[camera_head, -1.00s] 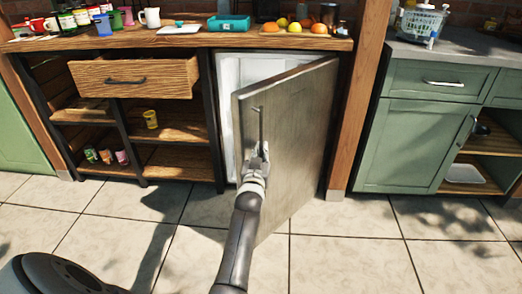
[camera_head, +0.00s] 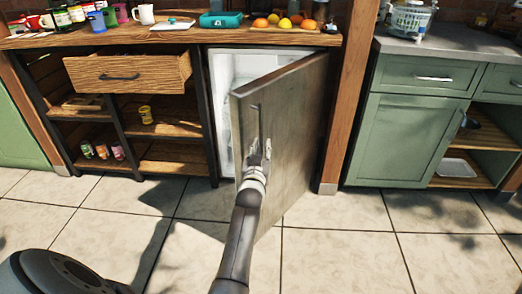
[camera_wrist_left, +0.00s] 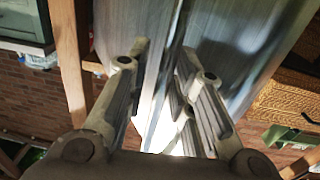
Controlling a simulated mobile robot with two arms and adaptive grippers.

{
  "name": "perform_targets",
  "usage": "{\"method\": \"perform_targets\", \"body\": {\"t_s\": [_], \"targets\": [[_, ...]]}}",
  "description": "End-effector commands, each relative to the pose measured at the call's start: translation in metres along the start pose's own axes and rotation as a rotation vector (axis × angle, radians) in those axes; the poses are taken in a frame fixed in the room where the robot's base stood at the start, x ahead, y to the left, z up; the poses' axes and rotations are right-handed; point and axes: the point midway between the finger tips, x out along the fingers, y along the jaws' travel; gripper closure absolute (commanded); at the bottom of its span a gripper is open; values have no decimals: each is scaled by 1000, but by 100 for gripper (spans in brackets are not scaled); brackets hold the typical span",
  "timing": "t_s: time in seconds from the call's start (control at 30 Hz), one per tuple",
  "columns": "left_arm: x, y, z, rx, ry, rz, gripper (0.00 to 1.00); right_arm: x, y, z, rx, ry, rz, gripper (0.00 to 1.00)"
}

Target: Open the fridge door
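The fridge door (camera_head: 290,140) is a grey-brown panel standing partly open, hinged at its right side. The white fridge interior (camera_head: 225,75) shows in the gap on its left. A thin vertical handle (camera_head: 255,112) is on the door's outer face near its free edge. My left gripper (camera_head: 258,150) is low at the handle, in front of the door. In the left wrist view its two fingers (camera_wrist_left: 162,85) are apart, with the door close beyond them. Whether they touch the handle is unclear. My right gripper is not in view.
A wooden counter (camera_head: 170,36) with mugs, fruit and a teal box runs above the fridge. An open drawer (camera_head: 128,72) and shelves stand left. A wooden post (camera_head: 342,105) and green cabinet (camera_head: 400,140) stand right. The tiled floor (camera_head: 340,245) in front is clear.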

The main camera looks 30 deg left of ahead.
Motion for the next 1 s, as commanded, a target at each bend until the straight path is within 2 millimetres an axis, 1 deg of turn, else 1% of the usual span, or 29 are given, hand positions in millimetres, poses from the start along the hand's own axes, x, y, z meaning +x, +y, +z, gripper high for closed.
{"method": "perform_targets", "body": {"t_s": [0.27,0.4,0.47,0.57,0.6,0.8,0.9,1.0], "targets": [[0,-1,1,0,-2,-1,68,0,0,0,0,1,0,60],[0,-1,-5,0,-1,-1,68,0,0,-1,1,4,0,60],[0,-1,-12,0,2,-2,68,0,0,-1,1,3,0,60],[0,-1,-30,1,2,-1,68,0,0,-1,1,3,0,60],[0,-1,-39,1,4,-1,68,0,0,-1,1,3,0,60],[0,0,-77,1,3,-1,68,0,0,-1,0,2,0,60],[0,0,-89,0,1,-1,68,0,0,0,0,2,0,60],[0,0,-96,0,-1,0,68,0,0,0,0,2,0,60]]}}
